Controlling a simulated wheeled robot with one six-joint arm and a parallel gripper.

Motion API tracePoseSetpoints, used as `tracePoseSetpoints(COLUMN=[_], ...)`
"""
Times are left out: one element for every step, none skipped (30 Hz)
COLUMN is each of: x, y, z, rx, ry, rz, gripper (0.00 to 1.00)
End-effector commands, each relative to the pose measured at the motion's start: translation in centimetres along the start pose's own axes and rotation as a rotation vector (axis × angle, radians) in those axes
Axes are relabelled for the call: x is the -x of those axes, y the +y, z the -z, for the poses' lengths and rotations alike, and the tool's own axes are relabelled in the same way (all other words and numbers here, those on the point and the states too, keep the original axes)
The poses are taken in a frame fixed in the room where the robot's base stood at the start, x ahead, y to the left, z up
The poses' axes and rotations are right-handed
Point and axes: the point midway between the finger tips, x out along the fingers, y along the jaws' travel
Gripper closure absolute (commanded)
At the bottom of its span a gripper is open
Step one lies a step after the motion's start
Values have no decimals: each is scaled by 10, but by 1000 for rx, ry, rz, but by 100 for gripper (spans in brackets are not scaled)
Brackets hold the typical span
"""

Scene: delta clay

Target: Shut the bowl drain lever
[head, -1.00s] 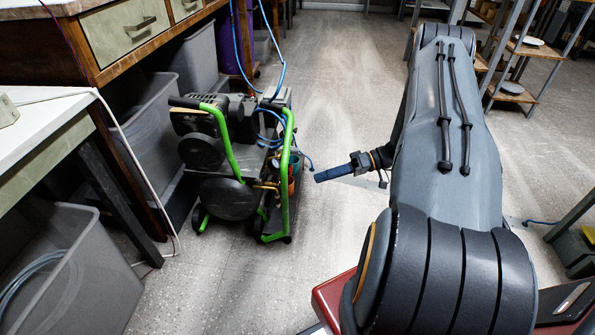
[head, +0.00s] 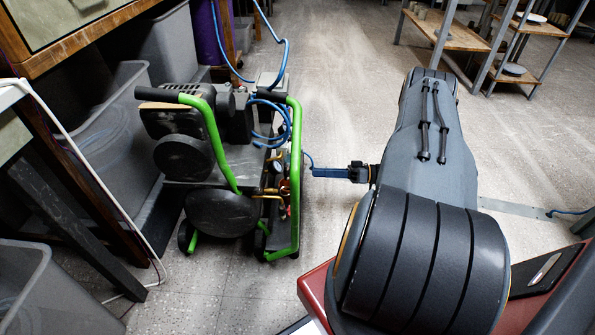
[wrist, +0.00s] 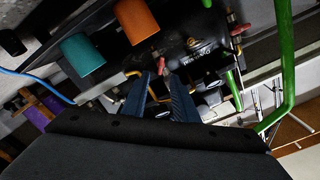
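The air compressor (head: 218,185) stands on the floor in the head view, with a green tube frame. In the wrist view a small red lever (wrist: 161,66) sits just beyond and between my fingertips. A second red handle (wrist: 240,29) is on brass fittings to the right. I cannot tell for certain which is the bowl drain lever. My gripper (wrist: 158,80) has its blue fingers apart, with nothing clearly held. In the head view my gripper (head: 314,172) points left at the compressor's right side; contact cannot be told.
A teal cylinder (wrist: 83,54) and an orange cylinder (wrist: 138,19) hang close by in the wrist view. The green tube (wrist: 286,70) runs at the right. Grey bins (head: 112,130) and a bench stand left. Floor (head: 350,90) behind the compressor is clear.

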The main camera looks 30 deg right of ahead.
Motion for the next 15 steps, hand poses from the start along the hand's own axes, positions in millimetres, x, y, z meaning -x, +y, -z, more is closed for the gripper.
tracePoseSetpoints(x=[-8,-12,-19,-23,-28,-35,-39,-44,-49,-53,-56,-60,-62,-64,-66], y=[0,0,0,0,0,0,0,0,0,0,0,0,0,0,0], z=[0,0,0,0,0,0,-1,-1,-1,0,0,0,0,0,0], rx=[-2,-2,-1,-1,-1,-1,-2,-2,-2,-2,-2,-1,-1,-1,-1], ry=[-1,-2,-4,-4,-3,-3,-3,-3,-3,-3,-3,-3,-3,-3,-3], rz=[2,3,3,2,2,3,3,3,3,2,2,2,1,1,1], gripper=[74,74,74,74,74,74,74,74,74,74,74,74,74,74,74])
